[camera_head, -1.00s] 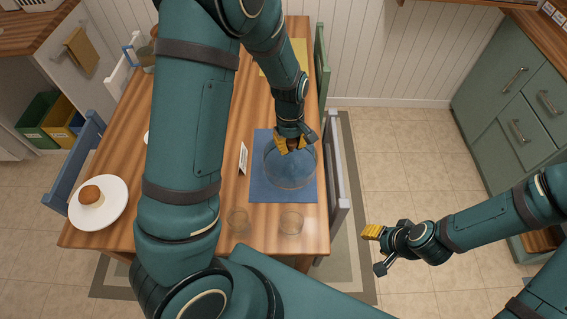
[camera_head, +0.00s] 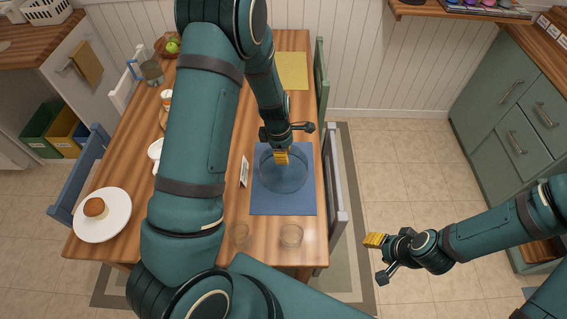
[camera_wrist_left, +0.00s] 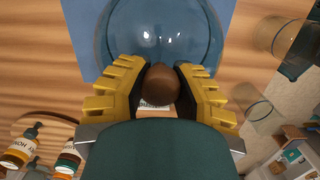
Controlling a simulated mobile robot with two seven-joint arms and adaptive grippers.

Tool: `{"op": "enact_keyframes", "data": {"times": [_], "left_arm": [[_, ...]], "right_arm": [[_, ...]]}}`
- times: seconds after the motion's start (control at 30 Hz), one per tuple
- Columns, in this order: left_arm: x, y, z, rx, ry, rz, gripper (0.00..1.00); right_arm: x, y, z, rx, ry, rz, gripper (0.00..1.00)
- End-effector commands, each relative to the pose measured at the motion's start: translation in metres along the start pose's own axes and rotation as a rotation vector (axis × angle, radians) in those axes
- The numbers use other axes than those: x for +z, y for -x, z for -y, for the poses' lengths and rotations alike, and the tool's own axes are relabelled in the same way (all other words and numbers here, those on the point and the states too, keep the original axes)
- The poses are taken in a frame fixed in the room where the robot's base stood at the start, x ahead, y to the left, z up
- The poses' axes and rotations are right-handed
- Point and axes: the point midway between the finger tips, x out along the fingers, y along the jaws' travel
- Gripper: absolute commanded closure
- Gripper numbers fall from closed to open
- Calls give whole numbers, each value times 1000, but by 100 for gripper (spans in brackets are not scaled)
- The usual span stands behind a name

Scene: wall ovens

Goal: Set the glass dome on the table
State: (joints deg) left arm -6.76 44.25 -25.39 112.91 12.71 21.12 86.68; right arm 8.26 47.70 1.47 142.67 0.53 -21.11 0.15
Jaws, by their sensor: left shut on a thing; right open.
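The clear glass dome (camera_head: 285,180) is over the blue placemat (camera_head: 263,206) on the wooden table. I cannot tell whether its rim touches the mat. My left gripper (camera_head: 282,157) is shut on the dome's round brown knob. In the left wrist view the knob (camera_wrist_left: 160,88) sits between the yellow fingers of the gripper (camera_wrist_left: 159,80), with the glass dome (camera_wrist_left: 165,35) beyond it. My right gripper (camera_head: 378,247) is open and empty, off to the right over the floor, clear of the table (camera_head: 215,250).
Two empty glasses stand at the table's front edge, one left (camera_head: 240,235) and one right (camera_head: 291,236). A white plate (camera_head: 118,222) with a small pudding (camera_head: 95,208) is at the front left. A small card (camera_head: 244,171) stands left of the mat. Chairs line the table's sides.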

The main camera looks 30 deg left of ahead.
Motion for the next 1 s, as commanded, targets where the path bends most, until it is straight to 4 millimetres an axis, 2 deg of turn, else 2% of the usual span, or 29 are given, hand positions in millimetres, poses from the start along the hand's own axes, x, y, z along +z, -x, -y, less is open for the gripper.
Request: {"op": "enact_keyframes", "data": {"times": [0.17,0.4,0.8,0.83,0.87,0.9,1.0], "left_arm": [[-1,-11,0,0,-1,0,100],[-5,-40,0,0,-1,1,100],[-5,-45,0,1,-3,1,100],[-5,-44,0,1,-3,0,65],[-5,-44,0,1,-3,0,54],[-5,-44,0,1,-3,0,49],[-5,-44,0,1,-3,0,49]], "right_arm": [[0,-1,0,1,0,0,53],[1,-5,-2,1,0,0,53],[1,-8,-3,2,0,0,53],[1,-7,-2,2,0,0,53],[1,-7,-2,2,0,0,53],[1,-7,-2,2,0,0,53],[1,-7,-2,2,0,0,53]]}}
